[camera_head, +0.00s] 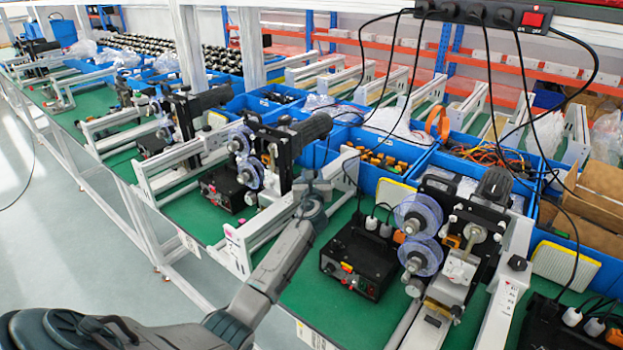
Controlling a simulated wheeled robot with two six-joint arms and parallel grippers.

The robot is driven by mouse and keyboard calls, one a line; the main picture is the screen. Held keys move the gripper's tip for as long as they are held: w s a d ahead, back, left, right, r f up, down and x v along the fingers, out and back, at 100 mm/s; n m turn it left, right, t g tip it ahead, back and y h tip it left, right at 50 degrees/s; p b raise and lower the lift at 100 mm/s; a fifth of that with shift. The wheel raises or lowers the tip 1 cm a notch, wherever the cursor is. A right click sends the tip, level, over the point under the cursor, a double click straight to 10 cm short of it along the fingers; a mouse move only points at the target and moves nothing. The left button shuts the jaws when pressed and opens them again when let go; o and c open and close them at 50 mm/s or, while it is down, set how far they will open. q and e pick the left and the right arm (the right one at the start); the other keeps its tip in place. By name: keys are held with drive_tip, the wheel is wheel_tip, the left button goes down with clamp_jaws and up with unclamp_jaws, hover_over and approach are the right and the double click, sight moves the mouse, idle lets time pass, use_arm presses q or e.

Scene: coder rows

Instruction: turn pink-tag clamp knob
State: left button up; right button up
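A small pink piece (229,230) sits at the front end of a white clamp frame (240,255), left of my arm. I cannot tell whether it is the tag or the knob itself. My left arm comes in from the lower left and crosses in front of the bench. My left gripper (313,188) is beside the upper part of this frame, right of and farther back than the pink piece. It is apart from that piece. The fingers are too small and blended with the white frame to show whether they are open. My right gripper is out of view.
A coder machine with blue discs (418,235) and a black control box (360,258) stand to the right of my arm. Another coder (270,150) stands to the left. Black cables (415,70) hang from above. Blue bins (375,147) line the back.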

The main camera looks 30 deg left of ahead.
use_arm(q)
drive_tip(key=n+g+y+b, duration=0.2)
drive_tip(key=n+g+b, duration=0.1)
drive_tip(key=g+b, duration=0.1)
drive_tip(key=n+g+y+b, duration=0.3)
drive_tip(key=g+b, duration=0.1)
drive_tip(key=b, duration=0.1)
drive_tip(key=w+n+g+y+b, duration=0.1)
drive_tip(key=n+g+y+b, duration=0.1)
drive_tip(key=n+g+b, duration=0.1)
drive_tip(key=shift+d+f+n+g+y+b, duration=0.25)
drive_tip(key=shift+d+n+g+y+b, duration=0.15)
drive_tip(key=shift+g+b, duration=0.4)
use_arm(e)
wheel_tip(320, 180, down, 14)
use_arm(q)
drive_tip(key=shift+w+r+n+g+b, duration=0.15)
drive_tip(key=shift+n+g+b, duration=0.45)
drive_tip(key=shift+g+b, duration=0.45)
drive_tip(key=shift+n+g+b, duration=0.4)
drive_tip(key=shift+g+b, duration=0.25)
drive_tip(key=shift+b, duration=0.35)
drive_tip(key=shift+n+g+b, duration=0.3)
drive_tip(key=shift+g+b, duration=0.1)
drive_tip(key=shift+b, duration=0.4)
drive_tip(key=shift+r, duration=0.1)
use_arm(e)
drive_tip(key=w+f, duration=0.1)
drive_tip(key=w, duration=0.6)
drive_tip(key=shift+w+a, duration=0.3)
